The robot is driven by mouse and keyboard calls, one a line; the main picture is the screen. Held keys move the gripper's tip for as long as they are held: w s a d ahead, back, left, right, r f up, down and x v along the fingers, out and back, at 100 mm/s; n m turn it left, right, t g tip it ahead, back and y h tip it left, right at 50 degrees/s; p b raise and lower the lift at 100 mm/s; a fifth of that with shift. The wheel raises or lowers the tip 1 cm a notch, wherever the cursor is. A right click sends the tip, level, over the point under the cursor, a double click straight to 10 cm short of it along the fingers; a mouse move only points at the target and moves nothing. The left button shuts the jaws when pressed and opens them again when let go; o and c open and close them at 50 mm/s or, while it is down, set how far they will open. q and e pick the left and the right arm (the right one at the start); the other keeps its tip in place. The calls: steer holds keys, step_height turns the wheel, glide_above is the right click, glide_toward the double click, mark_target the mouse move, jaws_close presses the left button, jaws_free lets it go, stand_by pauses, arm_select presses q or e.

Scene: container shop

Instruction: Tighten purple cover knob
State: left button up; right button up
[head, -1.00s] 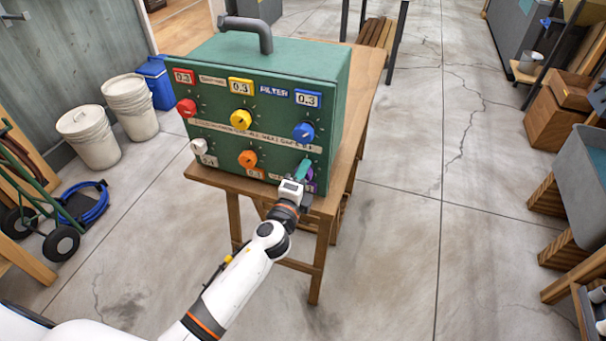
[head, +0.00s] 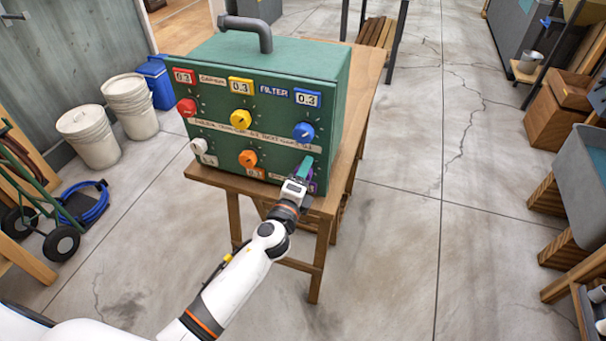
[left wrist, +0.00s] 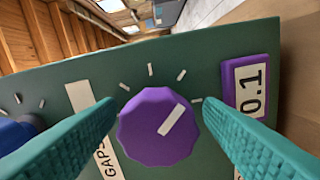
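The purple knob (left wrist: 160,128) is on the lower right of the green box's front panel (head: 273,141). In the left wrist view it faces me, with its white pointer line tilted toward the upper right. My left gripper (head: 306,168) is at the knob. Its teal fingers (left wrist: 158,104) are spread, one on each side of the knob, with a thin gap visible at the right finger. Contact on the left side cannot be told. In the head view the gripper mostly hides the knob. A purple display (left wrist: 252,88) reads 0.1. My right gripper is not in view.
The panel also carries a red knob (head: 187,107), a yellow knob (head: 240,119), a blue knob (head: 304,132), an orange knob (head: 247,158) and a white knob (head: 199,146). The box stands on a wooden table (head: 364,118).

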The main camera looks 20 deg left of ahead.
arm_select(q)
steer(key=s+b, duration=0.2)
steer(key=s, duration=1)
steer(key=shift+a, duration=0.2)
